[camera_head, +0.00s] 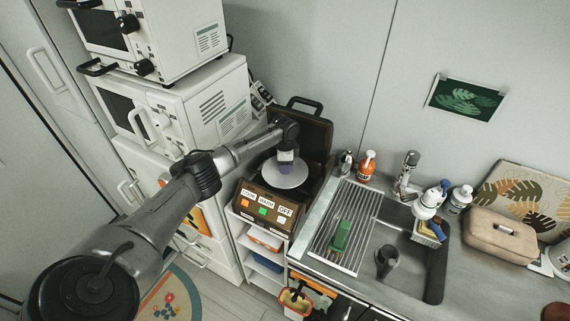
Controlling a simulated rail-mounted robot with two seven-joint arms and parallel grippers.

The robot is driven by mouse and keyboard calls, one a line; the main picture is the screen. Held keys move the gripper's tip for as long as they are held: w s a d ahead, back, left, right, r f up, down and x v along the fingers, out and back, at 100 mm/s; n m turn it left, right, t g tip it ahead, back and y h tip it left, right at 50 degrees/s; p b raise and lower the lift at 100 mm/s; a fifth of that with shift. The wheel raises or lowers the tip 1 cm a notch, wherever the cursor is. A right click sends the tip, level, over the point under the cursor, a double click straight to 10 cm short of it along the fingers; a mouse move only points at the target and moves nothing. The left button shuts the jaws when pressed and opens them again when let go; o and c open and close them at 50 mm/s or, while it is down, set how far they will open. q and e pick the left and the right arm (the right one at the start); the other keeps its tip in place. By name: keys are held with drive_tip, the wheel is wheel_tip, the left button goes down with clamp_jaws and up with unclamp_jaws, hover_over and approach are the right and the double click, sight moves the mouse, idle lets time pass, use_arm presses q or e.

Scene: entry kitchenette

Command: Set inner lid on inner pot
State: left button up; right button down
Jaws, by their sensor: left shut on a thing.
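The cooker (262,203) is a brown box with labelled buttons on its front, and its hinged outer lid (306,133) stands open behind. The inner lid (286,176) is a pale round disc over the cooker's opening. My left gripper (286,166) reaches in from the left, points down and is shut on the inner lid near its middle. The inner pot is hidden under the lid, and I cannot tell whether the lid touches it. My right gripper is not in view.
White ovens (180,105) are stacked left of the cooker. To the right is a sink (402,245) with a drying rack (346,227) holding a green sponge (341,236). Bottles, including an orange one (367,166), stand behind the rack. A beige case (499,236) lies farther right.

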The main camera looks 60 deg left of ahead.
use_arm(q)
drive_tip(key=shift+f, duration=0.6)
drive_tip(key=o, duration=1)
drive_tip(key=shift+o, duration=0.2)
drive_tip(key=shift+r+b, duration=0.1)
drive_tip(key=shift+b, duration=0.2)
wheel_tip(320, 180, up, 14)
drive_tip(key=b, duration=0.2)
drive_tip(key=shift+b, duration=0.35)
drive_tip(key=shift+f, duration=0.2)
